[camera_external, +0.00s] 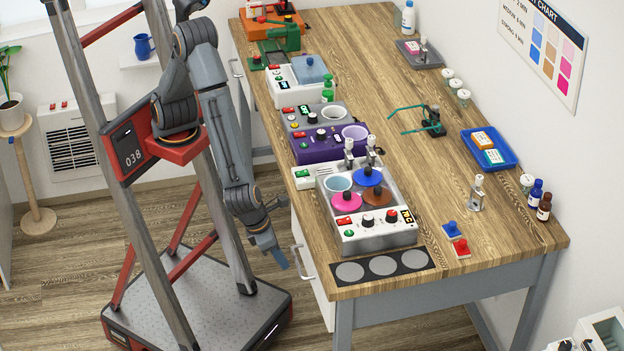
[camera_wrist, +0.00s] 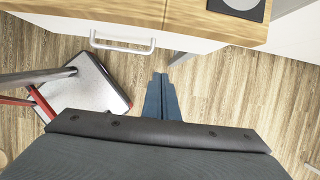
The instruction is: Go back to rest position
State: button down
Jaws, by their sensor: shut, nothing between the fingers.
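My gripper (camera_external: 279,261) hangs low at the end of my arm, left of the table's near-left corner and in front of the drawer side. It points down, clear of the table and touching nothing that I can see. Its blue-grey fingers are together and empty. In the wrist view my gripper (camera_wrist: 160,77) also shows shut, with wood floor around it and the table edge beyond.
The wooden table (camera_external: 510,228) carries several devices along its left edge, the nearest a silver water bath (camera_external: 375,242). A black mat with grey discs (camera_external: 382,266) lies at the near corner. A drawer handle (camera_wrist: 122,42) sticks out near my gripper. Floor (camera_external: 60,300) is open at left.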

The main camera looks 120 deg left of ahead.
jog(key=s+a+r+n+g+h, duration=0.1)
jog(key=s+a+r+n, duration=0.1)
jog(key=s+a+n, duration=0.7)
jog(key=s+a+r+n+g+h, duration=0.1)
jog(key=s+a+n, duration=0.7)
jog(key=n, duration=0.9)
notch_tip(320, 180, up, 2)
jog(key=shift+s+a+r+n+g+h, duration=0.1)
jog(key=shift+s+a+n+g+h, duration=0.25)
jog(key=shift+a+h, duration=0.45)
jog(key=shift+a, duration=0.2)
